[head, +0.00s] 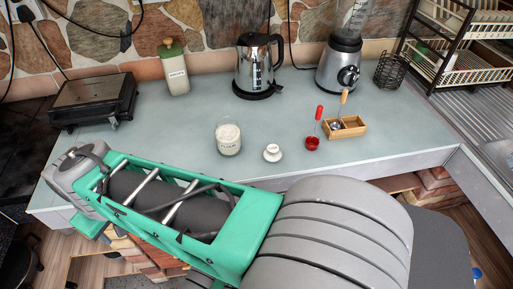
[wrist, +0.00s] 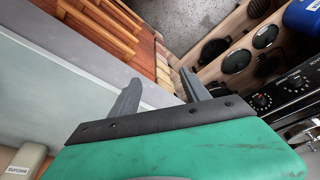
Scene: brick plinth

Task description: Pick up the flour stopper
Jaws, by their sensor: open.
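The flour stopper (head: 272,153) is a small white knobbed lid with a label. It sits on the grey-green counter in the head view, just right of the glass flour jar (head: 228,138), apart from it. The jar holds white flour and its top is open. My green arm lies across the front of the counter, left of and nearer than the stopper. My gripper (wrist: 158,88) shows in the wrist view with its two grey fingers apart and nothing between them. It points past the counter edge towards the floor and stove. The stopper is not in the wrist view.
A red cup (head: 312,143) with a red-handled utensil and a wooden box (head: 345,127) stand to the right. A kettle (head: 257,67), blender (head: 341,62), green-topped bottle (head: 174,72) and black grill (head: 93,101) stand behind. The counter (head: 185,125) is clear left of the jar.

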